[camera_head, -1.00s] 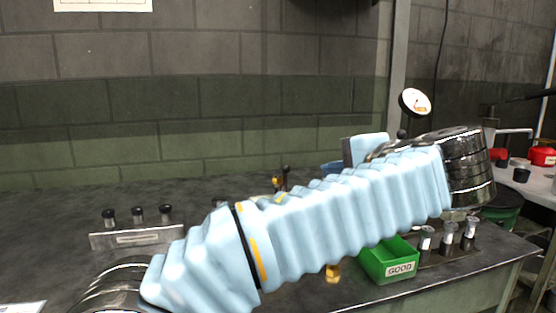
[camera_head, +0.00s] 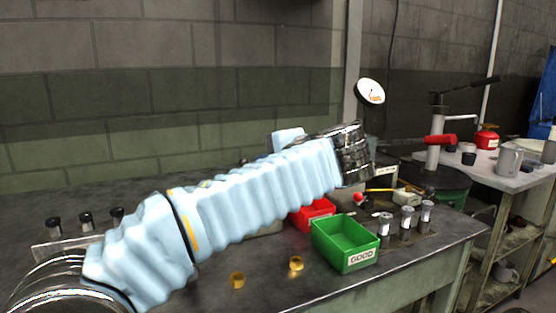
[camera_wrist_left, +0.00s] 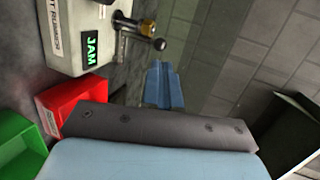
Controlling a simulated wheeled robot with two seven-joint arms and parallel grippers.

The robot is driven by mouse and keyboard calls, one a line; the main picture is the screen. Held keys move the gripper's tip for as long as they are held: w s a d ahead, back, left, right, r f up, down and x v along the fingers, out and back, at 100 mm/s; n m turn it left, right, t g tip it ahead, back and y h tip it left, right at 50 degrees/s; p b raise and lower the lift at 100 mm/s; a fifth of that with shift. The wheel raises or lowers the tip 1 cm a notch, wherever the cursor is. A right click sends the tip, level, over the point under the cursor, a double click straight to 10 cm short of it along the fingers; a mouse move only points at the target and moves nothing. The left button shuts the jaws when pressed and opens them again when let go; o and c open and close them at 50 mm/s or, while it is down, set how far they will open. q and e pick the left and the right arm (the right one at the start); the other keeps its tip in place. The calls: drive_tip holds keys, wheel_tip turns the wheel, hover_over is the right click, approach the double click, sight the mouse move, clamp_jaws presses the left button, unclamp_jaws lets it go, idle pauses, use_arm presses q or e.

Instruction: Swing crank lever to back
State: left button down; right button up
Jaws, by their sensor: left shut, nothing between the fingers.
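In the left wrist view, a pale machine box (camera_wrist_left: 85,40) carries a lit green JAM display. Beside the display a crank lever (camera_wrist_left: 140,32) sticks out, with a dark ball knob at its end and brass parts behind it. My left gripper (camera_wrist_left: 164,86) is shut and empty. It lies below and to the right of the knob in that picture, apart from it. In the head view my light-blue sleeved left arm crosses from the lower left and hides most of the machine and the crank lever. My right gripper is in neither view.
A green GOOD bin (camera_head: 345,243) and a red bin (camera_head: 312,213) stand near the arm, with metal cylinders (camera_head: 405,222) to their right. Brass pieces (camera_head: 296,264) lie in front. A round gauge (camera_head: 370,91) rises behind. A side bench (camera_head: 505,177) holds a mug.

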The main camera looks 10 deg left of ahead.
use_arm(q)
drive_tip(key=x, duration=0.6)
drive_tip(key=shift+w+a+f, duration=0.1)
